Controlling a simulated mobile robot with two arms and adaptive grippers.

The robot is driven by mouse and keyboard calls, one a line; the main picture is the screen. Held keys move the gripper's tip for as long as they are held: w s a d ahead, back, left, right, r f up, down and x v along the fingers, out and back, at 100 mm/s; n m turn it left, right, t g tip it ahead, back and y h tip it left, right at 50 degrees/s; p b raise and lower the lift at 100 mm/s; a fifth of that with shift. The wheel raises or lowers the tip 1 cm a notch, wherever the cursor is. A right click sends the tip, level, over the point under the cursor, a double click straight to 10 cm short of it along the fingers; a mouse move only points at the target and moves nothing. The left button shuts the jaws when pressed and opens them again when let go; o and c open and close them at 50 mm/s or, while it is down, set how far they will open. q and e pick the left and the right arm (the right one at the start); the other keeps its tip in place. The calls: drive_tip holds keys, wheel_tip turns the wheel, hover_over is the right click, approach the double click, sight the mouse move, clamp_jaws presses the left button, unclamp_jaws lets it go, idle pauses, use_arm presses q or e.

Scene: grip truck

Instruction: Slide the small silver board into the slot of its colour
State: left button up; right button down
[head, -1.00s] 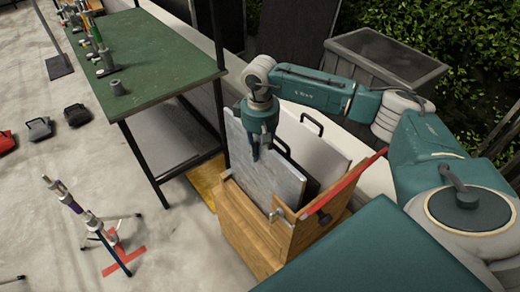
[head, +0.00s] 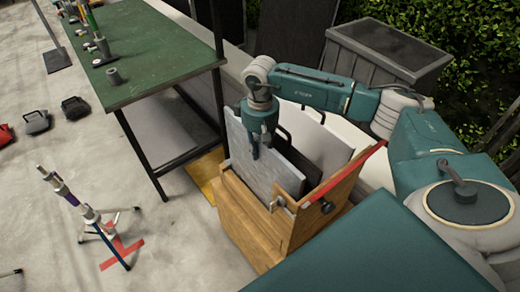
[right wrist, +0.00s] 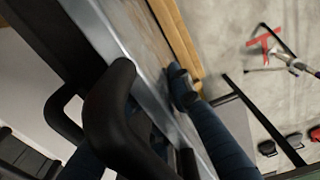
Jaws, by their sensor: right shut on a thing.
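The silver board (head: 262,160) stands upright in the wooden slotted box (head: 248,220), its lower part hidden by the box's front wall. My right gripper (head: 255,152) is shut at the board's top edge, pointing down. In the right wrist view one dark blue finger (right wrist: 182,88) lies against the board's face. The board's bright edge (right wrist: 135,65) runs beside a black handle (right wrist: 108,110). The other finger is mostly hidden. The slot under the board and its colour mark are hidden. My left gripper is out of view.
A white board (head: 325,140) and a dark panel stand behind the silver one in the box. A red strip (head: 345,172) runs along the box's right side. A green table (head: 155,55) stands left, a grey bin (head: 385,55) behind, a tripod stand (head: 90,215) on open floor.

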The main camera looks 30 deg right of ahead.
sight(260, 174)
drive_tip(key=shift+f+b, duration=1.6)
drive_tip(key=shift+f, duration=0.2)
drive_tip(key=shift+f+b, duration=0.35)
drive_tip(key=shift+b, duration=0.15)
drive_tip(key=c, duration=1.5)
unclamp_jaws()
